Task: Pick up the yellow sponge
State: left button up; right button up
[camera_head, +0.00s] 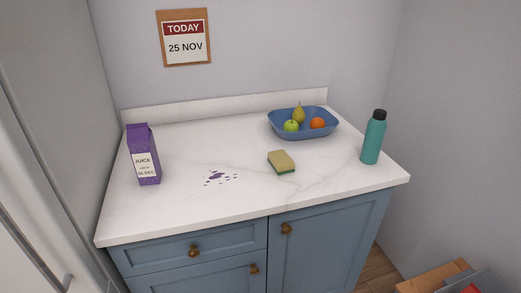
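The yellow sponge (281,161) lies flat near the middle of the white countertop (180,224). It has a green underside that shows along its front edge. Nothing touches it. Neither of my grippers shows in the head view.
Purple spill spots (218,177) lie left of the sponge. A purple juice carton (142,143) stands at the left and a teal bottle (373,140) at the right. A blue fruit bowl (284,131) sits behind the sponge. The counter in front of the sponge is clear.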

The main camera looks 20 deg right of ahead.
aim_at(281, 161)
jog(key=i+l+u, duration=0.15)
jog(key=l+u, duration=0.25)
jog(key=l, duration=0.3)
jog(key=l+u, duration=0.4)
jog(key=l, duration=0.25)
jog(key=l+u, duration=0.35)
jog(key=l, duration=0.35)
